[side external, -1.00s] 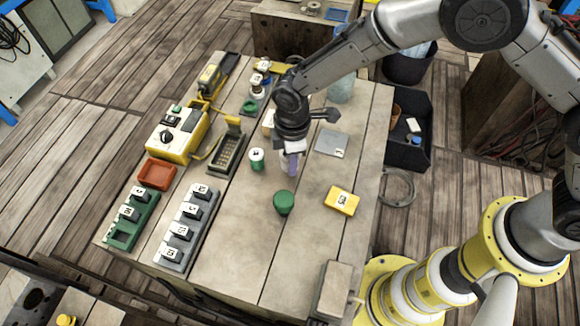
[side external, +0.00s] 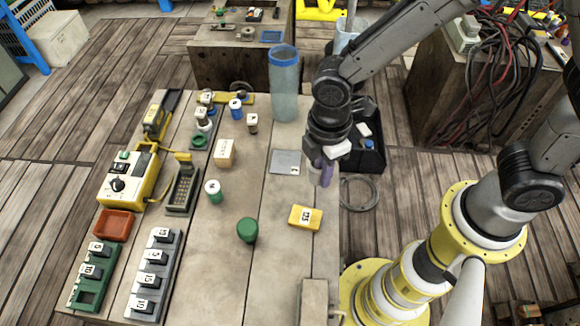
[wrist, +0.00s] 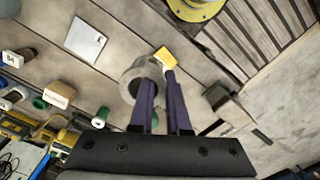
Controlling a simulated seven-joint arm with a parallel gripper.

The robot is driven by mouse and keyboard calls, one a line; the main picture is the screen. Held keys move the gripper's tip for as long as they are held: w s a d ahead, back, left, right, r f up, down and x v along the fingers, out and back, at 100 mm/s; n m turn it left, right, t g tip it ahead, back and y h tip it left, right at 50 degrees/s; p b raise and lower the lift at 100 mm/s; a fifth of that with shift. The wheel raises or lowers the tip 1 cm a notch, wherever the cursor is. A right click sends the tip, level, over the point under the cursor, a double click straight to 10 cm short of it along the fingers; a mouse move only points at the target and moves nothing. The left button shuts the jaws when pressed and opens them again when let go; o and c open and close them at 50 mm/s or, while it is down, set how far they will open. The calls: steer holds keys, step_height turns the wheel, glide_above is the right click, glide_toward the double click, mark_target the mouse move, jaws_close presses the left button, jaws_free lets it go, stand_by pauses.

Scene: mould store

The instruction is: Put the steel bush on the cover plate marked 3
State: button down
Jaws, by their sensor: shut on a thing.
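My gripper (side external: 322,175) has purple fingers and is shut on the steel bush, a grey ring (wrist: 131,73) at the fingertips in the wrist view. In the side view the fingers and wrist mostly hide the bush. The fingers also show in the wrist view (wrist: 158,82); whether one sits inside the ring I cannot tell. A flat grey square plate (side external: 284,161) lies on the bench left of my gripper, and shows at the upper left in the wrist view (wrist: 85,40). It bears a small white label, too small to read. The bush is apart from this plate, above the bench's right side.
A yellow labelled block (side external: 305,216) and a green knob (side external: 247,229) lie nearer the front. A tall bluish cylinder (side external: 285,88) stands behind the plate. A wooden block (side external: 224,153) is to its left. A black bin (side external: 372,160) sits beyond the right edge.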

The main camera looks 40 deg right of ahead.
steer(key=w+d+m, duration=0.1)
steer(key=d+m, duration=0.1)
steer(key=d, duration=0.5)
glide_above(288, 167)
steer(key=f, duration=0.8)
steer(key=shift+s+d, duration=0.1)
steer(key=shift+s, duration=0.15)
steer(key=shift+w+f, duration=0.25)
steer(key=shift+f, duration=1.75)
steer(key=c, duration=0.9)
jaws_free()
steer(key=shift+f, duration=0.15)
